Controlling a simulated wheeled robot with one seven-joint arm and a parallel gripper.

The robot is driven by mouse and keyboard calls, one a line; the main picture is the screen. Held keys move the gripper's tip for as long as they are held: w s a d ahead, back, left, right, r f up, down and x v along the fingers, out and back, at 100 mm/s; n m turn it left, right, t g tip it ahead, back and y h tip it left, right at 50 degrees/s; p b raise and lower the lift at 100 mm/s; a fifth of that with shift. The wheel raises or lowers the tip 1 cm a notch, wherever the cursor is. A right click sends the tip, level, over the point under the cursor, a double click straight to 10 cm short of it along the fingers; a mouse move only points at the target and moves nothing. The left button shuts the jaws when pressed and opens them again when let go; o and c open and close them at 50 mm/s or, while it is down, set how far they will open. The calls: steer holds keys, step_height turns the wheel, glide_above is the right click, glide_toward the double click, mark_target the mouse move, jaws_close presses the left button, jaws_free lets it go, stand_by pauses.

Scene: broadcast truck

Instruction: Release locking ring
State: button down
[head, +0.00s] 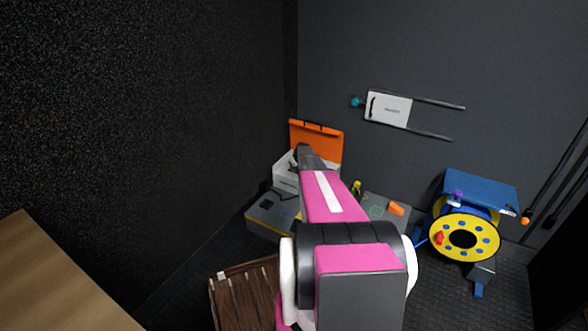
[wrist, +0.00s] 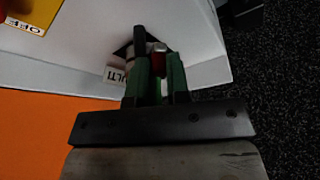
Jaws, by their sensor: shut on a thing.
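A white unit (head: 287,178) with an open orange lid (head: 316,139) stands at the back in the head view. A red-tipped piece (wrist: 158,47) and a black rod (wrist: 139,42) show just beyond the fingers. In the head view my arm hides the grip.
A grey bench (head: 268,218) carries the unit and small items, including an orange piece (head: 397,208). A yellow and blue cable reel (head: 485,222) stands right. A slatted wooden crate (head: 225,300) and a wooden tabletop (head: 50,285) are nearer. Dark floor lies between.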

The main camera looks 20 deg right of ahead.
steer(key=shift+d+n, duration=0.25)
steer(key=shift+n, duration=0.25)
steer(key=c, duration=1.1)
jaws_free()
steer(key=shift+s, duration=0.1)
steer(key=v, duration=1)
steer(key=shift+d+r, duration=0.3)
steer(key=shift+r, duration=0.1)
